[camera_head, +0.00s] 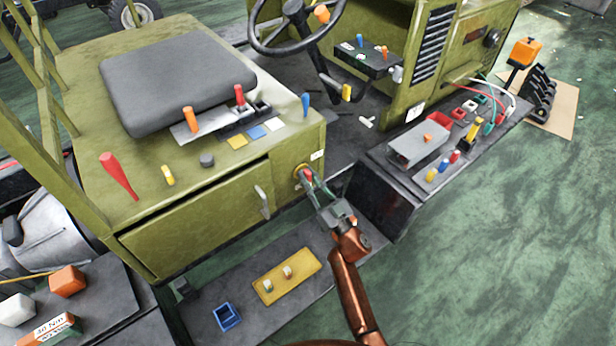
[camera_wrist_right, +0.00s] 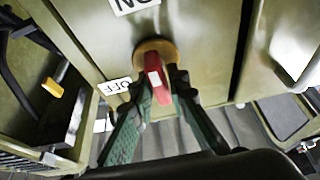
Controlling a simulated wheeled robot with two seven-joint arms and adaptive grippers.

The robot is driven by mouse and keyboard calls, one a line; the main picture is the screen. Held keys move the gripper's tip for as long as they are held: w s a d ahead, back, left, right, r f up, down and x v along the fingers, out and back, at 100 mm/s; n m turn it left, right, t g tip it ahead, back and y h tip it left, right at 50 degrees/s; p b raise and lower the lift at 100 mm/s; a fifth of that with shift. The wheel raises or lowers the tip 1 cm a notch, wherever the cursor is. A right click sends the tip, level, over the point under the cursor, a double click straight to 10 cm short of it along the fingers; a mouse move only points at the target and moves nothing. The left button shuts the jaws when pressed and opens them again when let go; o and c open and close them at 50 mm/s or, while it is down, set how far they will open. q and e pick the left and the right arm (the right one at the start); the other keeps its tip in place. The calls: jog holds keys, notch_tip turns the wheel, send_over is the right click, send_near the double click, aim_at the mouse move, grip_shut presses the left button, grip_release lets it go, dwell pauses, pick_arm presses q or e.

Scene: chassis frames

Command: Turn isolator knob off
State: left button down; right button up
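The isolator knob (camera_wrist_right: 157,82) has a red handle on a round yellow plate (camera_wrist_right: 155,48). It is on the end of the olive cabinet and shows in the head view too (camera_head: 308,174). In the right wrist view, an ON label (camera_wrist_right: 137,4) is above the plate and an OFF label (camera_wrist_right: 115,86) is to its left. The handle runs roughly up and down there, tilted slightly. My right gripper (camera_wrist_right: 159,84) has its two green fingers on either side of the handle, seemingly closed on it. It also shows in the head view (camera_head: 312,182). My left gripper is out of view.
A silver door handle (camera_head: 262,202) is left of the knob on the cabinet (camera_head: 190,225). A dark step with a yellow tray (camera_head: 268,294) and blue bin (camera_head: 226,317) lies below. A black side box (camera_head: 382,200) is right of my gripper. Green floor is open farther right.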

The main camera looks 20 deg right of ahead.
grip_shut()
